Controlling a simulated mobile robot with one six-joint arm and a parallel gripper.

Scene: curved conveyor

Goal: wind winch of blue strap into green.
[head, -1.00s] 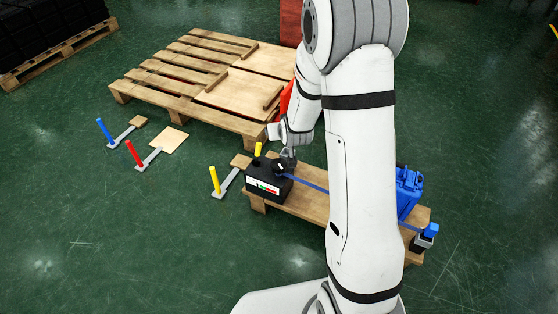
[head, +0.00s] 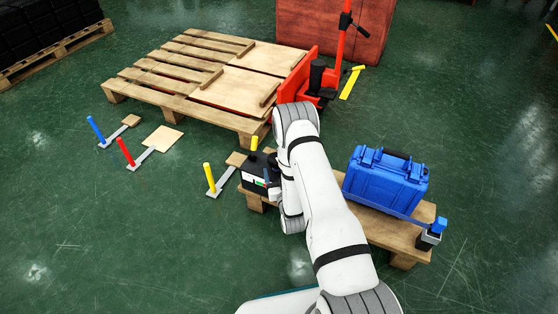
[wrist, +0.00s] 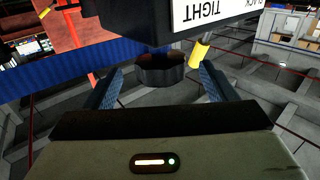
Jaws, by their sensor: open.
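The winch (head: 258,165) is a black box on the left end of a small wooden pallet, with a gauge in red, white and green on its front. My arm hides its right part and the gauge needle is unclear. In the wrist view its label (wrist: 212,12) reads upside down, with "TIGHT" visible. The blue strap (head: 408,218) runs over the pallet past a blue case (head: 385,180) to an anchor at the right; it also shows in the wrist view (wrist: 45,75). My gripper (wrist: 160,78) is open, its blue fingers either side of a round black knob (wrist: 160,66); contact is unclear.
The small pallet (head: 378,226) carries the case and winch. A larger pallet (head: 175,98) and a red pallet jack (head: 296,86) stand behind. Yellow (head: 209,178), red (head: 125,152) and blue (head: 96,130) posts stand at the left. The front left floor is clear.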

